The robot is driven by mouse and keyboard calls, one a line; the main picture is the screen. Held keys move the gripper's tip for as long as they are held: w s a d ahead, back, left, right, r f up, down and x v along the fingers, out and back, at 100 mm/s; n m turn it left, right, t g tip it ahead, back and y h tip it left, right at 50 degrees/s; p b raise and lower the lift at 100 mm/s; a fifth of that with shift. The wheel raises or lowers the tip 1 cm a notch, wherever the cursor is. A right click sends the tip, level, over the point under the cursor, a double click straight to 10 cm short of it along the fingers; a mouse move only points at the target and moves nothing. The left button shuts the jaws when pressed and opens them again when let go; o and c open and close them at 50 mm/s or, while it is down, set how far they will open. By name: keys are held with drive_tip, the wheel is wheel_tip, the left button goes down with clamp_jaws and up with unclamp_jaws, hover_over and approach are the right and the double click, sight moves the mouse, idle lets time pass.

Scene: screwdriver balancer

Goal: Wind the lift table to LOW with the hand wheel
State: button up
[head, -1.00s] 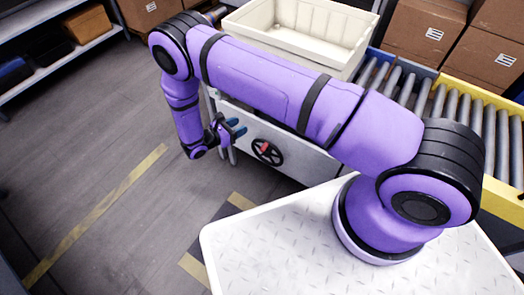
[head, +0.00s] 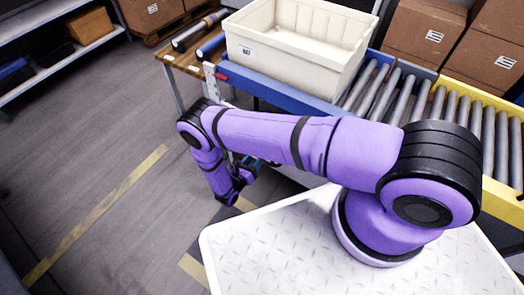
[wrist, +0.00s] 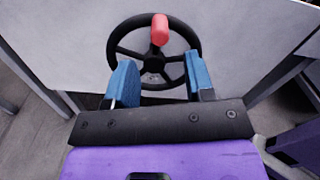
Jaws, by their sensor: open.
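The hand wheel (wrist: 112,45) is black with spokes and a red knob (wrist: 160,30) at its top, mounted on a pale panel in the wrist view. My gripper (wrist: 160,80) is open, its two blue fingers either side of the wheel's lower part in the picture. The knob is beyond and between the fingertips; I see no grip on it. In the head view my gripper (head: 256,168) is small and partly covered, and my arm hides the wheel. A blue-framed roller deck (head: 275,92), apparently the lift table, carries a cream tote (head: 290,50).
An upright pale plate (head: 210,76) with a red mark stands at the deck's left end. A wooden bench (head: 180,58) with dark and blue cylinders is behind it. A yellow-framed roller conveyor (head: 480,95) and cartons (head: 425,30) are right. The floor on the left is clear.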

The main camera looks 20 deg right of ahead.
drive_tip(key=x, duration=0.7)
clamp_jaws()
